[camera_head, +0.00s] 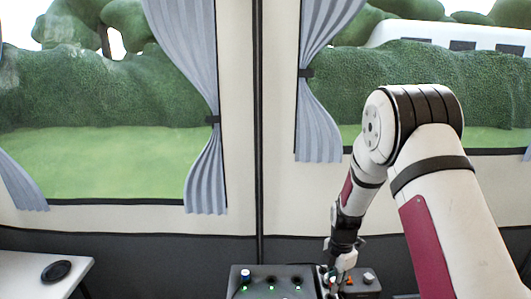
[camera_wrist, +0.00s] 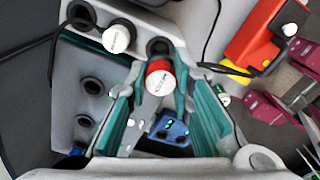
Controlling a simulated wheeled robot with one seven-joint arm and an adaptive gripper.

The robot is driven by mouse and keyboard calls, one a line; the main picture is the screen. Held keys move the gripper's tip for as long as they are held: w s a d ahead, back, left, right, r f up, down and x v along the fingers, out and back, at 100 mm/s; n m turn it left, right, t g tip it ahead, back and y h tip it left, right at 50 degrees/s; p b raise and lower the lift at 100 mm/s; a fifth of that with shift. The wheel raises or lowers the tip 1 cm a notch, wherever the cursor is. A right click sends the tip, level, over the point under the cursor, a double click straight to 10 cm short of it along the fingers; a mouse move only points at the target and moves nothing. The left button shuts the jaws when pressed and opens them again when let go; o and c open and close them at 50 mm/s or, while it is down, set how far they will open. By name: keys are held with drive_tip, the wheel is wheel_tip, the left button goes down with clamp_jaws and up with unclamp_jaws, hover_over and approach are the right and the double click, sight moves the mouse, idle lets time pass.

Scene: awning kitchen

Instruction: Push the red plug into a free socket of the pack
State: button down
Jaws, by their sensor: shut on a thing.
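The red plug (camera_wrist: 159,80), with a white end facing the camera, sits between the fingertips of my gripper (camera_wrist: 162,86) in the wrist view. The teal-padded fingers are shut on it. A grey pack with dark round sockets (camera_wrist: 68,103) lies to the left and beyond the fingers. One dark socket (camera_wrist: 159,47) shows just beyond the red plug. I cannot tell whether the plug touches the pack, as its far end is hidden. In the head view my gripper (camera_head: 335,277) is low, at the right side of a dark panel (camera_head: 270,287) with green lights.
A white-ended plug (camera_wrist: 117,37) with a black cable stands in the pack. A red block (camera_wrist: 258,38) with yellow parts and maroon-handled tools (camera_wrist: 273,108) lie at the right. A blue part (camera_wrist: 172,130) with green lights shows between the fingers. A white table (camera_head: 30,274) holds a black object.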

drive_tip(key=shift+r, duration=0.5)
drive_tip(key=shift+r, duration=0.55)
drive_tip(key=shift+w+a+f+b, duration=0.55)
drive_tip(key=shift+w+a+b, duration=0.55)
drive_tip(key=shift+a, duration=0.5)
drive_tip(key=shift+w+a+f+b, duration=0.6)
drive_tip(key=shift+w+a+b, duration=0.55)
drive_tip(key=shift+a, duration=0.5)
drive_tip(key=shift+w+a+f+b, duration=0.55)
drive_tip(key=shift+w+a+b, duration=0.35)
drive_tip(key=shift+w+a, duration=0.55)
drive_tip(key=shift+s+a+f+b, duration=0.1)
drive_tip(key=shift+f+b, duration=0.3)
drive_tip(key=shift+f, duration=0.45)
drive_tip(key=shift+s+a+f+b, duration=0.1)
drive_tip(key=shift+f+b, duration=0.3)
drive_tip(key=shift+f, duration=0.45)
drive_tip(key=c, duration=1.1)
unclamp_jaws()
